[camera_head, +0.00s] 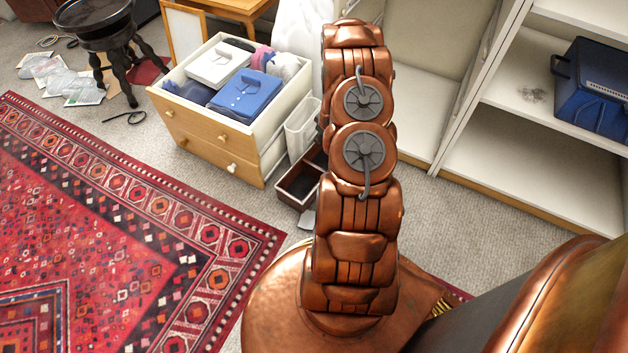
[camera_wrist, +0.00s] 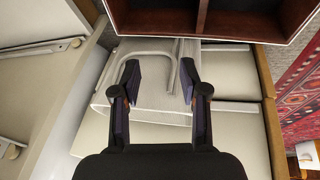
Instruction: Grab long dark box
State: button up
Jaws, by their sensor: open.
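The long dark box (camera_head: 292,201) is a narrow, open-topped dark brown box. It stands on the carpet beside the drawer unit, partly hidden behind my arm in the head view. In the wrist view, the dark box (camera_wrist: 203,14) shows at the top edge, with reddish-brown inside walls, a divider and a pale rim; its far part is cut off. My gripper (camera_wrist: 159,72) is open and empty, with its two dark fingers apart and pointing towards the box's near side. The fingers appear apart from the box. My gripper is hidden in the head view.
A pale drawer unit (camera_head: 208,139) full of folded clothes stands left of the box. A whitish container (camera_head: 302,128) stands between them. White shelving (camera_head: 470,125) with a blue crate (camera_head: 592,92) is at right. A red patterned rug (camera_head: 110,240) covers the left floor.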

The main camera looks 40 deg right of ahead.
jog(key=y+b, duration=0.2)
jog(key=b, duration=0.1)
send_near(314, 178)
jog(key=shift+w+d+r+t, duration=0.15)
jog(key=shift+w+d+r, duration=0.05)
jog(key=shift+d+r, duration=0.2)
jog(key=shift+w+d+r+t, duration=0.15)
jog(key=shift+w+d+r, duration=0.15)
jog(key=shift+r, duration=0.2)
jog(key=shift+a+f, duration=0.1)
jog(key=shift+f, duration=0.25)
jog(key=shift+a+b+x, duration=0.2)
jog(key=shift+b+x, duration=0.7)
jog(key=shift+x, duration=0.9)
jog(key=shift+a+b+x, duration=0.2)
jog(key=shift+b+x, duration=0.7)
jog(key=shift+x, duration=0.9)
jog(key=shift+w, duration=0.1)
jog(key=shift+r, duration=0.1)
jog(key=shift+c, duration=0.2)
grip_shut()
